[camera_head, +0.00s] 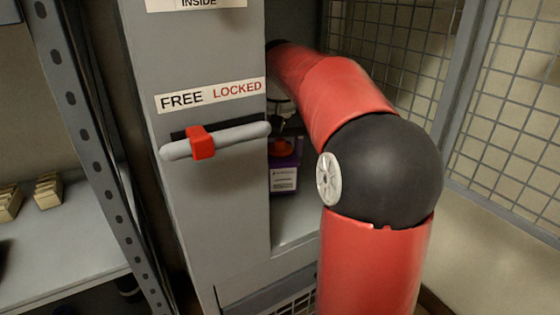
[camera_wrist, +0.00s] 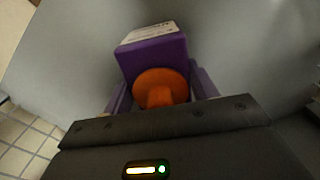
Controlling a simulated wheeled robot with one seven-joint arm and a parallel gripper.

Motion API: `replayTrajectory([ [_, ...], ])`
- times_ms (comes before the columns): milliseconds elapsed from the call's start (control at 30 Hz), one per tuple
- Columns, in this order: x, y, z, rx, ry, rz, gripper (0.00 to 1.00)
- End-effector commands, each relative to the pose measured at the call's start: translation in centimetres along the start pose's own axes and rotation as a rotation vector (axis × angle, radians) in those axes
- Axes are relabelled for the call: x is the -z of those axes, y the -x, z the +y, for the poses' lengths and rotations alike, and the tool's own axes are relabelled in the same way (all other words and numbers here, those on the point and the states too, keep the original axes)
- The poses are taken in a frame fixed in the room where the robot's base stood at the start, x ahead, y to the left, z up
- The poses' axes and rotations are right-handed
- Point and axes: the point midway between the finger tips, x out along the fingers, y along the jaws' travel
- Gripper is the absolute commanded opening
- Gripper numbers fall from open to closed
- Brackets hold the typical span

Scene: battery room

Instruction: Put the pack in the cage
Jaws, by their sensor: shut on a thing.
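The pack (camera_head: 284,181) is a purple box with a white label and an orange knob on top. It shows inside the grey cage (camera_head: 301,223), just right of the front panel and just above or on the cage floor; I cannot tell which. In the wrist view the pack (camera_wrist: 152,52) is close up, with the orange knob (camera_wrist: 160,88) nearest me. My gripper (camera_wrist: 162,92) is shut on the pack, with its fingers at either side of the knob. In the head view my arm and the panel edge hide much of the gripper and cage interior.
The grey front panel (camera_head: 205,55) carries a FREE/LOCKED label and a bar handle (camera_head: 235,137) with a red collar (camera_head: 201,142) below FREE. Wire mesh (camera_head: 390,50) closes the back and right. A shelf (camera_head: 60,245) with small tan blocks stands left.

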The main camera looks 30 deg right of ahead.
Motion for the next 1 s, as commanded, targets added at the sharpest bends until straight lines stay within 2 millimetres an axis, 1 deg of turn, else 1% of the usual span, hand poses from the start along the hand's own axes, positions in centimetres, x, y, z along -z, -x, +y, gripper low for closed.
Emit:
replayTrajectory([
  [33,0.0,-0.6,0.0,0.000,0.000,0.003,0.10],
  [67,0.0,-0.7,0.0,0.000,0.001,0.004,0.10],
  [300,0.0,-0.7,-0.1,0.000,0.001,0.004,0.10],
  [433,0.0,-1.0,0.0,0.000,0.000,0.003,0.10],
  [467,0.0,-1.1,0.0,0.000,0.000,0.001,0.62],
  [600,0.0,-1.0,0.0,0.000,0.000,0.001,0.80],
  [867,0.0,-1.0,0.0,0.000,0.000,0.001,0.80],
  [967,0.0,-0.4,-0.1,0.000,0.001,0.003,0.80],
  [1000,0.1,0.1,-0.1,0.000,0.001,0.004,0.80],
])
